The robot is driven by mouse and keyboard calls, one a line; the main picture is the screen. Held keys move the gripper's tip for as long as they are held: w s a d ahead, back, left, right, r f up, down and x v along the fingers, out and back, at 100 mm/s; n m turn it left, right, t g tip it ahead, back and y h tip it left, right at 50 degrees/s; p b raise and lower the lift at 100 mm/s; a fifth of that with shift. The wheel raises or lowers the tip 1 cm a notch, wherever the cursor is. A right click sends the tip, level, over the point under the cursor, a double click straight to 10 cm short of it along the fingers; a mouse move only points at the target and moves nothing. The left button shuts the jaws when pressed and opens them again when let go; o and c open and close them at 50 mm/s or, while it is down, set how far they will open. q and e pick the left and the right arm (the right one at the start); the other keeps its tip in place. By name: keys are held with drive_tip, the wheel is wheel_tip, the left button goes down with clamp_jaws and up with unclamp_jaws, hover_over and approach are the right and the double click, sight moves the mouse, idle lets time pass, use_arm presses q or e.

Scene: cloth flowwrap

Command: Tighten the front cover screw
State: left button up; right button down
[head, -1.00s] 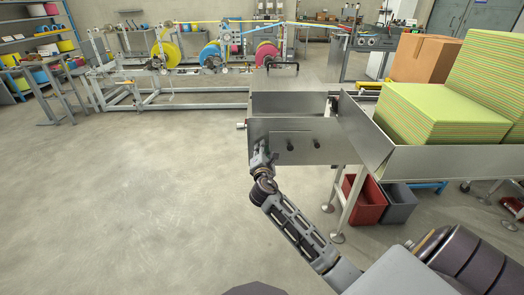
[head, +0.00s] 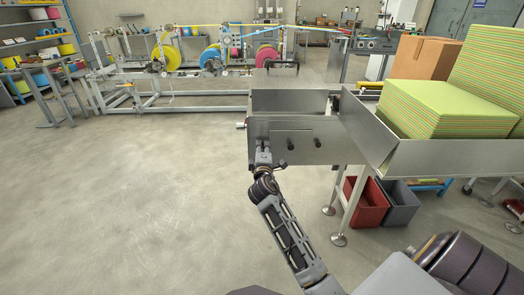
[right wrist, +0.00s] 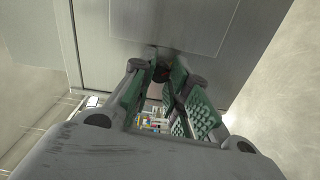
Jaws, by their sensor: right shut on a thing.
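The steel front cover (head: 293,135) is on the near face of the metal box of the machine. In the right wrist view the green-padded fingers (right wrist: 165,75) are shut on a small dark screw (right wrist: 161,73) against the steel face. The fingers mostly hide this screw. My left gripper is not in view.
A steel tray (head: 440,155) holding stacked green sheets (head: 445,108) adjoins the box on the right. A cardboard box (head: 425,57) stands behind. Red (head: 366,203) and grey (head: 400,205) bins are below. The floor (head: 130,200) to the left is clear.

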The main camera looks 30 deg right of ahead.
drive_tip(key=shift+d, duration=0.15)
idle(0.3)
drive_tip(key=c, duration=1.3)
unclamp_jaws()
drive_tip(key=shift+s, duration=0.1)
drive_tip(key=shift+c, duration=0.2)
drive_tip(key=v, duration=1.2)
